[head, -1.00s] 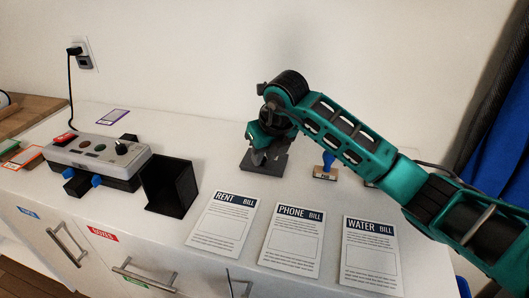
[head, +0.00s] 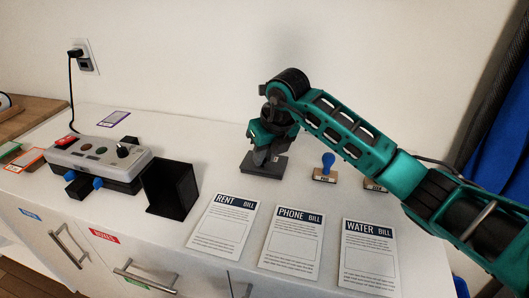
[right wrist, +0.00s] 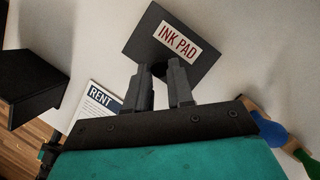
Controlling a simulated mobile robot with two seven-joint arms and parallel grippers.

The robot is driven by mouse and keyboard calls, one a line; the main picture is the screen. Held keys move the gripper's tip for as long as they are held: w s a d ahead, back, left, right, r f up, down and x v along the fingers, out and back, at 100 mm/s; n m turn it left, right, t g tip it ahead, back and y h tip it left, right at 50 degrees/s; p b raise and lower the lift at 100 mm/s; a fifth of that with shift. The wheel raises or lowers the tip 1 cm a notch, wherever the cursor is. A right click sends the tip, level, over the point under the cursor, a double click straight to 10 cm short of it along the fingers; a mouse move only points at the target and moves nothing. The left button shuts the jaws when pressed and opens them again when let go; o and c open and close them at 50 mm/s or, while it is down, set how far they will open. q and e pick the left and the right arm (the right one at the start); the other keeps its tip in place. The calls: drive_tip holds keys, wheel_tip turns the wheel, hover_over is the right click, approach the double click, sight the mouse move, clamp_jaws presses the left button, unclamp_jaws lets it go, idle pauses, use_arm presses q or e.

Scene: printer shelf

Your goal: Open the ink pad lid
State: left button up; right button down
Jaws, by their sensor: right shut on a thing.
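The dark ink pad (head: 270,165) lies flat on the white cabinet top, left of the stamps. In the right wrist view its lid (right wrist: 155,20) carries an "INK PAD" label and looks closed. My right gripper (head: 262,158) reaches down over the pad. In the right wrist view the right gripper (right wrist: 160,75) has its fingers at the pad's near edge, around a dark round part there. It is shut on that part of the lid, though the contact is partly hidden by the fingers. My left gripper is out of view.
Rent (head: 222,228), phone (head: 292,242) and water (head: 368,257) bills lie along the front. A blue-handled stamp (head: 327,162) stands right of the pad; another is partly behind my arm. An open black box (head: 172,190) and a grey device (head: 98,155) stand left.

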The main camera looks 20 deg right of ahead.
drive_tip(key=shift+w+d+r+g+p, duration=0.15)
drive_tip(key=shift+r+g+p, duration=0.2)
drive_tip(key=shift+r, duration=0.1)
drive_tip(key=shift+w+d+r+y+p, duration=0.1)
drive_tip(key=shift+w+r+y+p, duration=0.1)
drive_tip(key=shift+y+p, duration=0.15)
drive_tip(key=shift+w+d+r+g+y+p, duration=0.25)
drive_tip(key=shift+w+g+y+p, duration=0.1)
drive_tip(key=shift+g+p, duration=0.3)
drive_tip(key=shift+w+d+r+g+y, duration=0.1)
drive_tip(key=shift+w+r+g+y, duration=0.15)
drive_tip(key=shift+g, duration=0.35)
drive_tip(key=shift+w+d+r+m+g+y, duration=0.1)
drive_tip(key=shift+w+d+m+g+y, duration=0.25)
drive_tip(key=shift+g+y, duration=0.3)
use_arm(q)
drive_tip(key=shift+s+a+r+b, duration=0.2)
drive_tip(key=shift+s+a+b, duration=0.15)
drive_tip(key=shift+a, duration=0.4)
use_arm(e)
drive_tip(key=shift+w, duration=0.15)
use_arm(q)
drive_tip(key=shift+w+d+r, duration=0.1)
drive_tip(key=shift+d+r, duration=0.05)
use_arm(e)
drive_tip(key=shift+d+r+g, duration=0.1)
drive_tip(key=shift+g, duration=0.15)
drive_tip(key=c, duration=1)
unclamp_jaws()
